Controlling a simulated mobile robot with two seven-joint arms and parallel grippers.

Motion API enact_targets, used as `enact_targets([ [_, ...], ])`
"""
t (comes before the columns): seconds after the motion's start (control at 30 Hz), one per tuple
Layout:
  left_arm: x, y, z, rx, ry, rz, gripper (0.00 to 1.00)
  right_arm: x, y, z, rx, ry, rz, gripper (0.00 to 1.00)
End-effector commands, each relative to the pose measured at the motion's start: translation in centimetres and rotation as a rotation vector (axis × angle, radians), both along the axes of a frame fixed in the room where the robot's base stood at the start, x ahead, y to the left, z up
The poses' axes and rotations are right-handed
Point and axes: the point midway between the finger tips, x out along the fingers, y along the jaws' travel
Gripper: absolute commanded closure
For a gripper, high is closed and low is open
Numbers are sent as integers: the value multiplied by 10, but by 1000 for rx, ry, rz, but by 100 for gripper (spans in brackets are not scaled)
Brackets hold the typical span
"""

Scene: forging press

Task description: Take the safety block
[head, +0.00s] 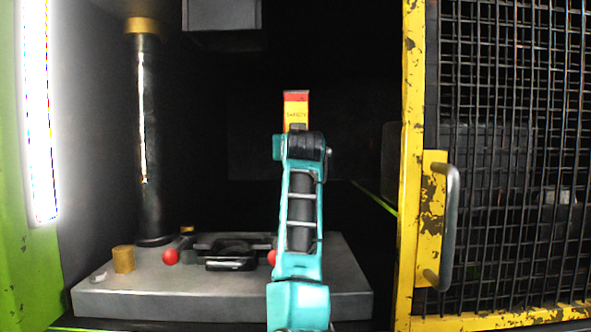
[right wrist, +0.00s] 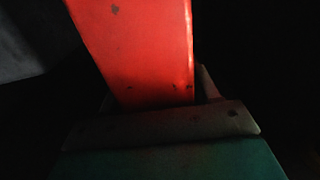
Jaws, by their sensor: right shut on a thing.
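The safety block (head: 296,105) is upright in the head view, with a red top and a yellow body with dark lettering. Its lower part is hidden behind my right wrist. In the right wrist view the block (right wrist: 145,45) shows as a worn red bar rising out of the jaws. My right gripper (right wrist: 170,118) is shut on it. In the head view my teal right arm reaches up from the bottom centre, and the jaws are mostly hidden. The dark background does not show whether the block touches anything else. My left gripper is not in view.
A grey press bed (head: 200,303) carries a dark die (head: 231,254), a brass peg (head: 123,259) and red balls (head: 171,257). A dark column (head: 149,140) stands at left. A mesh door (head: 512,180) with a yellow frame and grey handle (head: 450,228) borders the right side.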

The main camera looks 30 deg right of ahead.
Motion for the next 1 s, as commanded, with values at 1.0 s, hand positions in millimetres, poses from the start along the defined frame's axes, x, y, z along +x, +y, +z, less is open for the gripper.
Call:
enact_targets([
  [1.0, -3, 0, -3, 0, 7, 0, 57, -2, 0, 52, -5, -12, -2, 100],
])
